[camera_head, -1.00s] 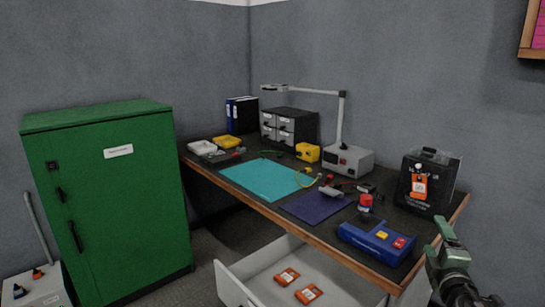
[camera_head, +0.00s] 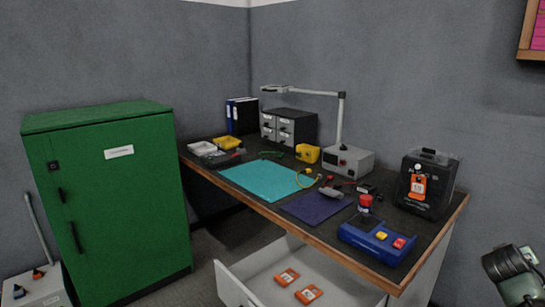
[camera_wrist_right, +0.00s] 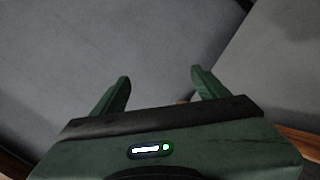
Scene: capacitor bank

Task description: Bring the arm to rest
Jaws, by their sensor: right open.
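My right arm shows at the lower right edge of the head view, clear of the workbench (camera_head: 420,243). Its fingertips are not visible there. In the right wrist view my right gripper (camera_wrist_right: 160,85) is open, with its two green fingers apart and nothing between them. My left gripper is in neither view.
The bench holds a blue device (camera_head: 376,243), a black case (camera_head: 428,185), a lamp (camera_head: 341,120) and small parts. A drawer (camera_head: 245,287) stands open below with two orange-labelled items. A green cabinet (camera_head: 110,200) stands at left.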

